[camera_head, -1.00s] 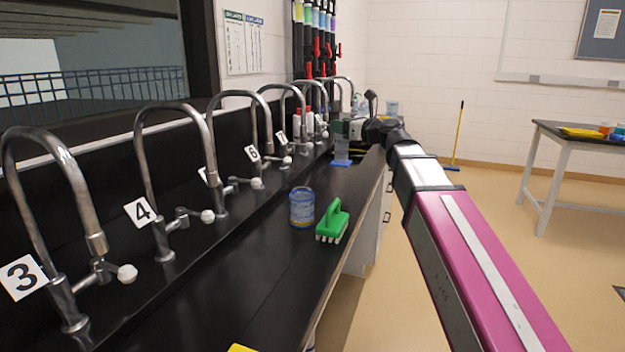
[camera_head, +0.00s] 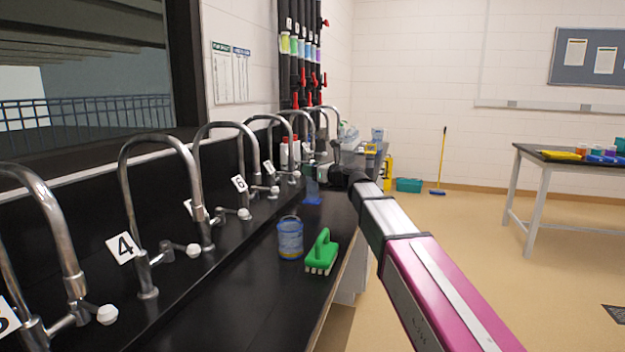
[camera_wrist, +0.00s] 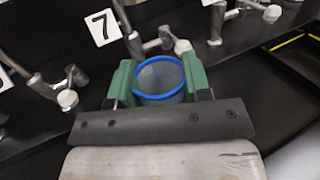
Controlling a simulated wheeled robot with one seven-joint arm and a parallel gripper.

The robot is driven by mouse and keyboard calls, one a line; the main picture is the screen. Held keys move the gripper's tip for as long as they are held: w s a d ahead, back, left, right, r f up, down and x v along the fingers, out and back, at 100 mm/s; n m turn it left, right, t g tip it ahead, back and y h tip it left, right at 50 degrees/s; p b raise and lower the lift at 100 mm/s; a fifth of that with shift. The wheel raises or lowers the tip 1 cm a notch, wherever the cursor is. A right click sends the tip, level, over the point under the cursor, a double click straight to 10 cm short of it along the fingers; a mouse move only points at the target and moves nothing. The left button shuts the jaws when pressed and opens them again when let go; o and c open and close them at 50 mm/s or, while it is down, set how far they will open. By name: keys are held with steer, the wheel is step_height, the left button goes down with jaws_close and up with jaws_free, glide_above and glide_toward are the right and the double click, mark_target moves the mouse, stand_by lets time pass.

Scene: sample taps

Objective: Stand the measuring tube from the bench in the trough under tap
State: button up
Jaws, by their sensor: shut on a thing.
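The measuring tube is clear with a blue rim (camera_wrist: 160,97) in the wrist view. The green fingers of my gripper (camera_wrist: 160,80) are shut on its two sides, and I look down into its open top. In the head view the tube (camera_head: 312,186) stands upright at the far part of the black bench, with its blue foot at or just above the surface; contact is unclear. My gripper (camera_head: 322,172) is partly hidden by my wrist there. The tap numbered 7 (camera_wrist: 103,28) is just beyond the tube in the wrist view.
A row of curved taps, including number 4 (camera_head: 124,248) and number 6 (camera_head: 240,184), lines the wall side. A blue-tinted beaker (camera_head: 290,240) and a green brush (camera_head: 322,252) stand on the nearer bench (camera_head: 235,300). A dark recess with yellow edges (camera_wrist: 290,65) lies right in the wrist view.

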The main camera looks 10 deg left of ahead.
steer(key=shift+f, duration=1.75)
steer(key=o, duration=1.1)
steer(key=shift+f, duration=0.1)
steer(key=shift+o, duration=0.2)
steer(key=v, duration=1.2)
